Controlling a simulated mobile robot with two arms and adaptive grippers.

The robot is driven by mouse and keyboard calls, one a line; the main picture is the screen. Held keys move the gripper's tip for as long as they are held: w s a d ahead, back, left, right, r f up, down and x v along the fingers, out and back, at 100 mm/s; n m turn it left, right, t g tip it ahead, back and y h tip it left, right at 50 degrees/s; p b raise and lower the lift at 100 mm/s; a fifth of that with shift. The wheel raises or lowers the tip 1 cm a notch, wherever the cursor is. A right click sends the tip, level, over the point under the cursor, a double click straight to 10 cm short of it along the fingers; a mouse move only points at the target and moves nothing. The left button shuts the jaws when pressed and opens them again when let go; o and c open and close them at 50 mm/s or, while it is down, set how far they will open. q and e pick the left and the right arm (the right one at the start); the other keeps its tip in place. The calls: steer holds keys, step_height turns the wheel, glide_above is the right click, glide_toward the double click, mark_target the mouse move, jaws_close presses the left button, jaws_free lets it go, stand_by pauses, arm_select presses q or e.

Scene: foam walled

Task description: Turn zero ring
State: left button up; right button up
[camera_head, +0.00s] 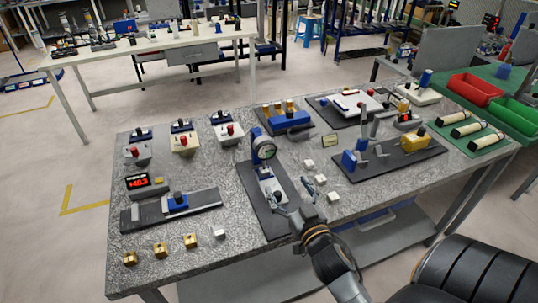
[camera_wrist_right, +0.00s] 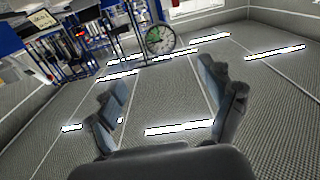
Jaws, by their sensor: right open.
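The dial gauge (camera_head: 264,150), with a round pale face and a blue body, stands upright on a small stand on a dark mat (camera_head: 255,205) near the bench's middle. Its ring is too small to make out apart from the dial's rim. My right gripper (camera_head: 297,199) is in front of the stand and to its right, apart from the dial. In the right wrist view the gripper (camera_wrist_right: 161,80) is open with nothing between its fingers. My left gripper is not in view.
Small white blocks (camera_head: 333,197) lie right of my gripper. A dark rail with a blue slider (camera_head: 177,203) and a red digital readout (camera_head: 137,183) are at left. Brass blocks (camera_head: 160,250) line the front left. A fixture with a yellow block (camera_head: 414,141) is at right.

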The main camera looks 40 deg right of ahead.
mark_target(267, 152)
steer(key=p+x, duration=0.2)
steer(key=x, duration=1.1)
steer(key=shift+w+p, duration=0.4)
steer(key=shift+r, duration=0.1)
steer(key=c, duration=1.1)
steer(key=shift+c, duration=0.2)
